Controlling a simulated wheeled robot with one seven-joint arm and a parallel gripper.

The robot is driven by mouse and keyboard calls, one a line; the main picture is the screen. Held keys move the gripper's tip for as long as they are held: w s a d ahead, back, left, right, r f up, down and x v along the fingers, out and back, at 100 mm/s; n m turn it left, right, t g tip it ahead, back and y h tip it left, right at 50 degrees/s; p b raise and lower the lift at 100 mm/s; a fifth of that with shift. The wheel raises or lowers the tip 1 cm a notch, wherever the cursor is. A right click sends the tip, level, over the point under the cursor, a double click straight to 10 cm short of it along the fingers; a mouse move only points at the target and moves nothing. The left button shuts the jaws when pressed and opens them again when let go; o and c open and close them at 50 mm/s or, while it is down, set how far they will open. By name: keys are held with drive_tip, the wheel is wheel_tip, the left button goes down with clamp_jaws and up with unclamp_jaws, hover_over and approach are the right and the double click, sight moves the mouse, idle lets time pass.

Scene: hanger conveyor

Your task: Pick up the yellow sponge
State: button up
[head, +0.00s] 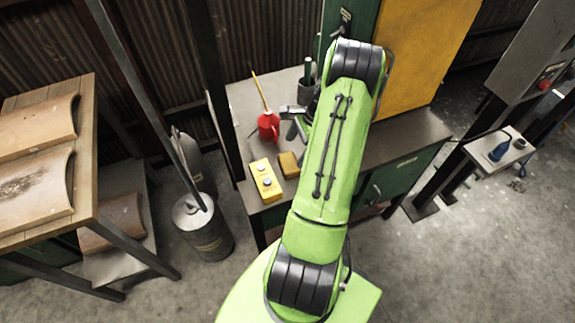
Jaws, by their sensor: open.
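The yellow sponge (289,164) is a small, dull mustard-yellow block. It lies on the grey workbench top, just right of a brighter yellow box with round buttons. Nothing visible touches the sponge from above.
The yellow button box (266,181) stands close left of the sponge. A red oil can (268,125) with a long spout and a grey metal tool (293,112) are behind it. A metal drum (203,228) and wooden table (84,205) are left.

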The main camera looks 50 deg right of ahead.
sight(289, 162)
drive_tip(key=shift+x, duration=0.9)
drive_tip(key=b+x, duration=0.1)
drive_tip(key=x, duration=0.4)
drive_tip(key=shift+s+a+f, duration=0.1)
drive_tip(key=shift+a+f, duration=0.05)
drive_tip(key=shift+f, duration=0.2)
drive_tip(key=c, duration=0.7)
